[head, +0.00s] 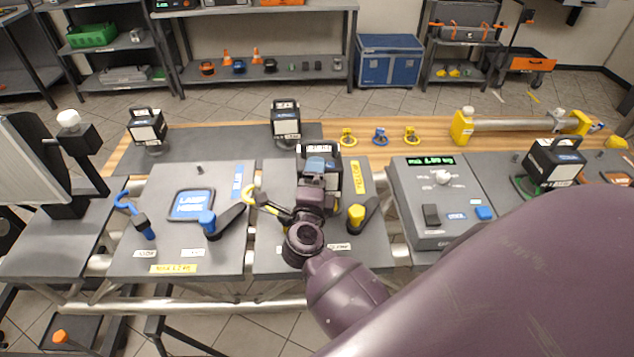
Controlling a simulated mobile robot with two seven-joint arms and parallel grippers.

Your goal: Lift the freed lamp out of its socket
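A black-framed lamp (336,178) with a white label stands on the yellow-marked grey panel (275,262), mostly hidden behind my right gripper. My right gripper (317,168) is at the top of this lamp, seen from behind. Its fingertips are hidden, so I cannot tell whether they are closed on the handle. The socket under the lamp is hidden too. A yellow lever (358,217) is right of the lamp, and a yellow hook (258,201) is at its left. My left gripper is not in view.
The left panel has an empty blue "LAMP HERE" pad (191,204), a blue lever (220,218) and a blue hook (126,203). Other lamps stand behind (147,127), (286,122) and right (553,163). A grey scale box (436,205) is close on the right.

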